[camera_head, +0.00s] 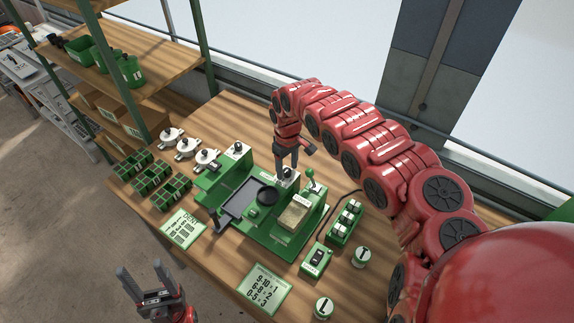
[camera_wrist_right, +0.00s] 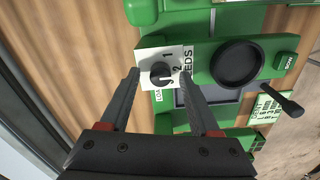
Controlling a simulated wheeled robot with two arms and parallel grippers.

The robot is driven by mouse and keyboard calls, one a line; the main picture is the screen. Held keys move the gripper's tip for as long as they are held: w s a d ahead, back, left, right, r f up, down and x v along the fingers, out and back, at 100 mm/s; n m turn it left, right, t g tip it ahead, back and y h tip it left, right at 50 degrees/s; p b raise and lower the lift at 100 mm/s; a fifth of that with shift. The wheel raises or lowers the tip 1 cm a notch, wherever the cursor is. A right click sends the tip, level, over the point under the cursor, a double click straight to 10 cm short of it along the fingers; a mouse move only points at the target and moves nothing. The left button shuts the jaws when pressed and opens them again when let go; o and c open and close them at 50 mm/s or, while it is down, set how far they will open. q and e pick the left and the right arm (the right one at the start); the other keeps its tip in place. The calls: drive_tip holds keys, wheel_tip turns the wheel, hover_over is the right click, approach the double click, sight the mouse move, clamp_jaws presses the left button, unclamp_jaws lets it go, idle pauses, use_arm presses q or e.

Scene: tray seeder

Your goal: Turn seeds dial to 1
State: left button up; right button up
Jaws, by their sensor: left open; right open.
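The seeds dial is a dark knob (camera_wrist_right: 160,73) on a white plate with printed numbers and the word SEEDS, on the green seeder. In the head view the white plate (camera_head: 288,175) shows just below my right gripper (camera_head: 286,163). In the right wrist view the open right fingers reach down on both sides of the knob, with gaps to it. I cannot tell which number the knob points at. The green seeder (camera_head: 226,190) stands on the wooden bench. My left gripper (camera_head: 140,268) is open and empty, in front of the bench.
The seeder has a black round bowl (camera_wrist_right: 238,63), a black handle (camera_wrist_right: 283,98) and a green SOW button (camera_wrist_right: 288,60). Green seed trays (camera_head: 163,190), white-lidded round parts (camera_head: 188,147), a switch box (camera_head: 317,260) and number cards (camera_head: 264,288) lie around it. A shelf (camera_head: 150,65) stands at the left.

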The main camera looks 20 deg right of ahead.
clamp_jaws()
idle(0.3)
